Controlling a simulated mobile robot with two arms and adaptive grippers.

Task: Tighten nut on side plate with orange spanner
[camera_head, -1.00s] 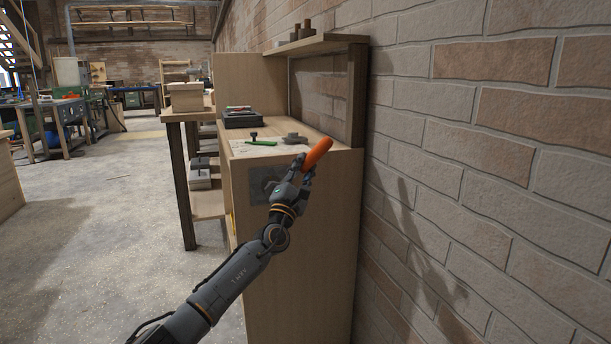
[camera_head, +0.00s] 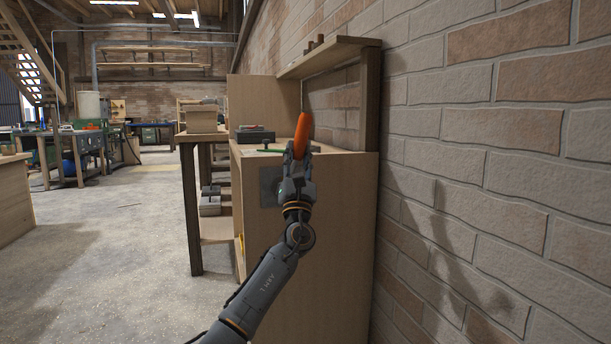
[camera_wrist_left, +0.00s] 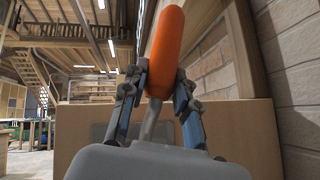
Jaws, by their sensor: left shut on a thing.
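The orange spanner (camera_head: 302,134) is held by my left gripper (camera_head: 299,158), its orange part pointing up above the fingers. In the left wrist view the orange spanner (camera_wrist_left: 166,45) stands between the two fingers of my left gripper (camera_wrist_left: 162,85), which are shut on it. A grey side plate (camera_head: 270,186) is on the end panel of the wooden bench (camera_head: 330,240), just left of and behind my gripper. My gripper hides part of the plate, and I cannot make out the nut. My right gripper is not in view.
A brick wall (camera_head: 480,160) runs close along the right. A green-handled tool (camera_head: 270,150) and a dark case (camera_head: 256,134) lie on the bench top. A shelf (camera_head: 330,52) overhangs it. The floor (camera_head: 110,260) to the left is open.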

